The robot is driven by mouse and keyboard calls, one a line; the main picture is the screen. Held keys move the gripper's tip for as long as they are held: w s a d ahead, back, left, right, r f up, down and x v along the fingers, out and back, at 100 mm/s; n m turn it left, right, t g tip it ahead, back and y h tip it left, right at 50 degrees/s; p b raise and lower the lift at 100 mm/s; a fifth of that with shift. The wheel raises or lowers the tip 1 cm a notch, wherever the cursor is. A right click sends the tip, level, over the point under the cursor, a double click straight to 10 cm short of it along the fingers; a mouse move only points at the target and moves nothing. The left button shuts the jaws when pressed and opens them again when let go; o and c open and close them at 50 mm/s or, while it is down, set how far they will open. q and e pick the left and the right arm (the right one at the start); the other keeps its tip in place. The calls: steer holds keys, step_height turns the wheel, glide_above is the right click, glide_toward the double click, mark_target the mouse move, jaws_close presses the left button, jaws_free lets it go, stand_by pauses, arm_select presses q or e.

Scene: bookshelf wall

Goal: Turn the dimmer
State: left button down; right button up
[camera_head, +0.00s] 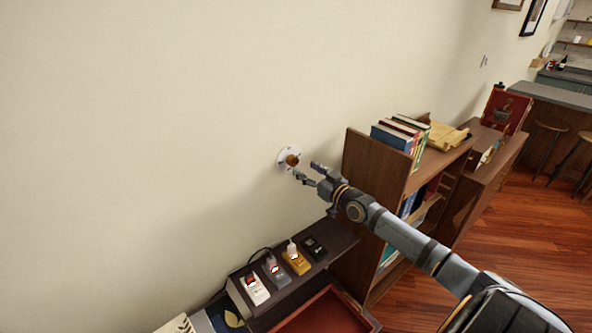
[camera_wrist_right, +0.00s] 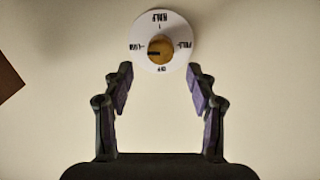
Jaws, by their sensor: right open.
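The dimmer is a round white plate (camera_head: 284,153) with a brass-coloured knob (camera_head: 292,160), fixed on the cream wall. In the right wrist view the plate (camera_wrist_right: 160,23) shows upside-down lettering around its rim, and the knob (camera_wrist_right: 160,51) has a dark mark on its left side. My right gripper (camera_head: 307,171) is open, its fingers close to the dimmer in the head view. In the right wrist view its fingertips (camera_wrist_right: 160,72) are spread to either side of the knob's lower edge, with nothing between them. My left gripper is not in view.
Below the dimmer, a dark shelf (camera_head: 322,262) carries several small switch boxes, including a yellow one (camera_head: 296,261). A brown bookshelf (camera_head: 372,165) with books stands right of the gripper. The wall left of the dimmer is bare.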

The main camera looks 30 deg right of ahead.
mark_target(295, 162)
steer(key=w+b, duration=0.1)
steer(key=w, duration=0.1)
steer(key=w+b, duration=0.1)
steer(key=w, duration=0.1)
steer(key=shift+w+a+f, duration=0.15)
steer(key=shift+w, duration=0.25)
steer(key=shift+w+a, duration=0.15)
steer(key=shift+w, duration=0.55)
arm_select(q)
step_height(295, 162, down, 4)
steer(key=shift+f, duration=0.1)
arm_select(e)
steer(key=shift+c, duration=0.5)
steer(key=c, duration=1.1)
steer(key=shift+o, duration=0.2)
steer(key=shift+f+n+b, duration=0.1)
steer(key=shift+n+b, duration=0.2)
steer(key=shift+b, duration=0.65)
steer(key=shift+r, duration=0.2)
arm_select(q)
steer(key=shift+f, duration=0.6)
arm_select(e)
steer(key=o, duration=1.2)
steer(key=shift+c, duration=0.2)
